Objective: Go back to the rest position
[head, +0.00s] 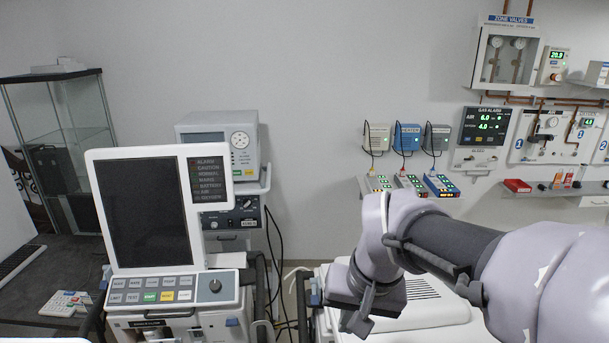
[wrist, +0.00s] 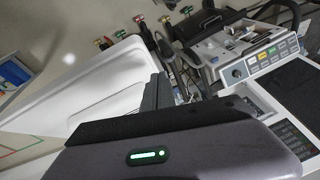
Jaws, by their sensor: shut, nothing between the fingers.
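My gripper (head: 355,320) shows in the head view at the lower middle, at the end of my grey-purple arm. It points down, is shut and holds nothing. It is right of the ventilator (head: 150,225) with the dark screen, in front of or above a white surface (head: 430,312); I cannot tell the exact gap. In the wrist view, part of my own wrist with a green light fills the lower middle, and a ventilator's key panel (wrist: 272,55) is at the right.
A second monitor unit (head: 218,135) stands behind the ventilator. Cables (head: 275,270) hang between the ventilator and the white surface. Small wall devices (head: 408,138) and a gas alarm panel (head: 482,138) are on the back wall. A glass cabinet (head: 62,130) stands at the left.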

